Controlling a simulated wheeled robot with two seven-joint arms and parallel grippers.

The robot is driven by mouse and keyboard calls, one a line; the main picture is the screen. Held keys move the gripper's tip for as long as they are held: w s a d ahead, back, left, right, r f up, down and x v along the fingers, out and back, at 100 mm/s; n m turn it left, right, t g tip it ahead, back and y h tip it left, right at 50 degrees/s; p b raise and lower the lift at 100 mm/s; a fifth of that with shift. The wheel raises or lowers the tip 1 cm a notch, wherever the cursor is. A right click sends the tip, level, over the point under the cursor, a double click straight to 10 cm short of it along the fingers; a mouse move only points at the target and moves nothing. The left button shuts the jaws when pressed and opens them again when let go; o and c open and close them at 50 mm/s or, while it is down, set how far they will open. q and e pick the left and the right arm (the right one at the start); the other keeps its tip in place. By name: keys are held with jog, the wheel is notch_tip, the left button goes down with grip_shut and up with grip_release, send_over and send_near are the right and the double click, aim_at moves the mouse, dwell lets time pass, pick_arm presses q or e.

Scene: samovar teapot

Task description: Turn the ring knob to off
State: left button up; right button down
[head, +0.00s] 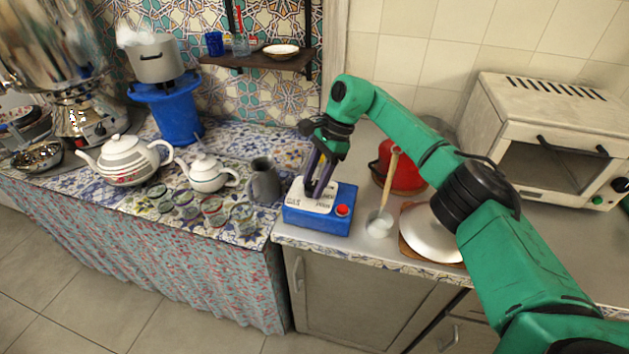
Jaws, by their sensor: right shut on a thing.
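A blue box (318,222) with a white top panel (297,203) and a red button (342,210) stands near the counter's front edge. Dark lettering shows on the panel, too small to read surely. My right gripper (316,190) reaches down onto this panel from above. Its fingers are closed on a small part at the panel, which looks like the ring knob. The fingers hide most of the knob, so I cannot tell which way it points. My left gripper is not in view.
A grey jug (264,182) stands close left of the box. Teapots (126,162) and several small glasses are farther left. A ladle (380,222), a red pot (402,172), a metal lid (432,235) and a toaster oven (545,140) are on the right.

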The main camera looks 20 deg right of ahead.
jog(key=shift+r, duration=0.1)
dwell(0.3)
jog(key=shift+c, duration=1.5)
grip_release()
jog(key=shift+w+d+r, duration=0.1)
jog(key=shift+d+r, duration=0.05)
jog(key=shift+r, duration=0.2)
jog(key=p+v, duration=0.1)
jog(key=v, duration=1.2)
jog(key=shift+r, duration=0.35)
jog(key=shift+d, duration=0.1)
